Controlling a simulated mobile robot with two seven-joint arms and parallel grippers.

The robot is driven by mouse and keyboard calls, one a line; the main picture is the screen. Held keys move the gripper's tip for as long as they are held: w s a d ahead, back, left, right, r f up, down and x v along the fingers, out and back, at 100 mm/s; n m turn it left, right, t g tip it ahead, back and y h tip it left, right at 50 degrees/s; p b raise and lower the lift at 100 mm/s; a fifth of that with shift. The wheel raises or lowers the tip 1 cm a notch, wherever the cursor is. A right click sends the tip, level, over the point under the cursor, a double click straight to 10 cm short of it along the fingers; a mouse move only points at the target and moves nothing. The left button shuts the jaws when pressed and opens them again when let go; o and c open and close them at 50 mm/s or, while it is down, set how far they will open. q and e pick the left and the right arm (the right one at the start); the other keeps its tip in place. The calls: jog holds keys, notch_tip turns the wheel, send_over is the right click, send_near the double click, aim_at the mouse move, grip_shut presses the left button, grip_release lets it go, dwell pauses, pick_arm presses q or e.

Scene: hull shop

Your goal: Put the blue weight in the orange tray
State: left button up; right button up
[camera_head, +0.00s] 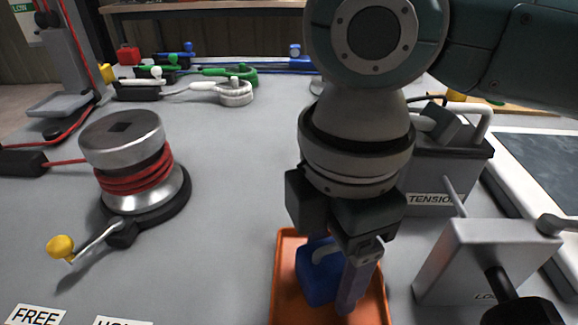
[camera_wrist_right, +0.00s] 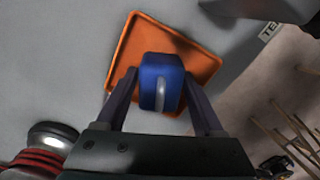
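The blue weight (camera_head: 318,272), a block with a pale handle, is inside the outline of the orange tray (camera_head: 287,250) in the head view. It appears to rest on the tray floor. My right gripper (camera_head: 342,296) is directly above, with one finger in front of the weight. In the right wrist view the weight (camera_wrist_right: 150,72) lies between the two fingers of my right gripper (camera_wrist_right: 160,76). The fingers are spread wider than its handle, with a slim gap beside the block. The tray (camera_wrist_right: 137,38) shows beneath. My left gripper is not in view.
A grey box labelled TENSION (camera_head: 440,180) and a grey clamp-like block (camera_head: 480,260) stand right of the tray. A winch drum with red rope (camera_head: 135,165) and a yellow-knobbed crank stands left. Several cleats and shackles lie at the back. The bench between winch and tray is clear.

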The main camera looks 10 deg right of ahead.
aim_at(333, 246)
jog(key=shift+o, duration=1.2)
jog(key=shift+r, duration=0.1)
notch_tip(333, 246, up, 12)
jog(key=p, duration=0.3)
jog(key=shift+r, duration=0.1)
jog(key=shift+a, duration=0.1)
